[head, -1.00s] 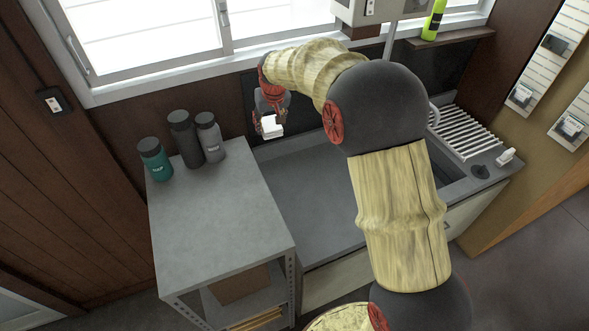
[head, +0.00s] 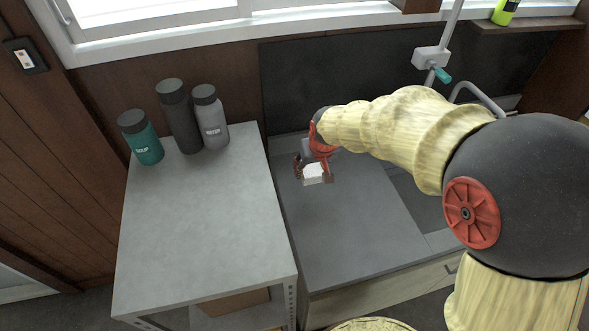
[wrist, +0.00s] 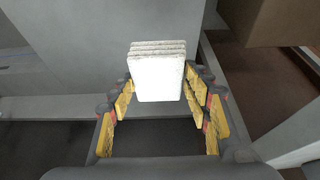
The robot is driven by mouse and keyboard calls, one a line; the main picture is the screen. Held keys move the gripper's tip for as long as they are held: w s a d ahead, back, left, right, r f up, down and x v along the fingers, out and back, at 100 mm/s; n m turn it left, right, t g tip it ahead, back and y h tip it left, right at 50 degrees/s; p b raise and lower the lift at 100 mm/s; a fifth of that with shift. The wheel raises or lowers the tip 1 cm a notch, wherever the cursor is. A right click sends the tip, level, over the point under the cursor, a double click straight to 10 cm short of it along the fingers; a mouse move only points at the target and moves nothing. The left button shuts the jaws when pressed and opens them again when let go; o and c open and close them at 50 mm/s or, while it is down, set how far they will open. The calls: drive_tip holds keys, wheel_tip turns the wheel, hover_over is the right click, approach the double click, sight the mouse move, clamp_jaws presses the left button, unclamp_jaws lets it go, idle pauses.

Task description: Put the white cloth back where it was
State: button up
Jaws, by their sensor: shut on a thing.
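The white cloth (head: 314,172) is a small, folded, layered block. My gripper (head: 313,178) is shut on it, low over the back left part of the grey counter (head: 350,235). In the wrist view the cloth (wrist: 158,80) sits upright between the yellow-padded fingers of my gripper (wrist: 160,98), with its folded layers showing at the top. I cannot tell whether the cloth touches the counter.
A grey-topped shelf unit (head: 190,235) stands left of the counter, with a teal bottle (head: 146,143), a black bottle (head: 180,120) and a grey bottle (head: 211,120) at its back. A faucet (head: 478,92) stands at the right. The counter's front is clear.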

drive_tip(key=w+a+f+b, duration=0.1)
drive_tip(key=w+f, duration=0.2)
drive_tip(key=w, duration=0.1)
drive_tip(key=w+a+f+b, duration=0.1)
drive_tip(key=w+f, duration=0.2)
drive_tip(key=w, duration=0.1)
drive_tip(key=w+a+f+b, duration=0.1)
drive_tip(key=w+a+f, duration=0.1)
drive_tip(key=w+f, duration=0.1)
drive_tip(key=shift+w+f+b, duration=0.3)
drive_tip(key=shift+w, duration=0.5)
drive_tip(key=shift+w+f, duration=0.15)
drive_tip(key=shift+f, duration=0.15)
drive_tip(key=shift+f+b, duration=0.75)
drive_tip(key=shift+f, duration=0.65)
drive_tip(key=shift+f, duration=0.15)
drive_tip(key=o, duration=1.1)
drive_tip(key=shift+c, duration=0.2)
drive_tip(key=shift+o, duration=0.2)
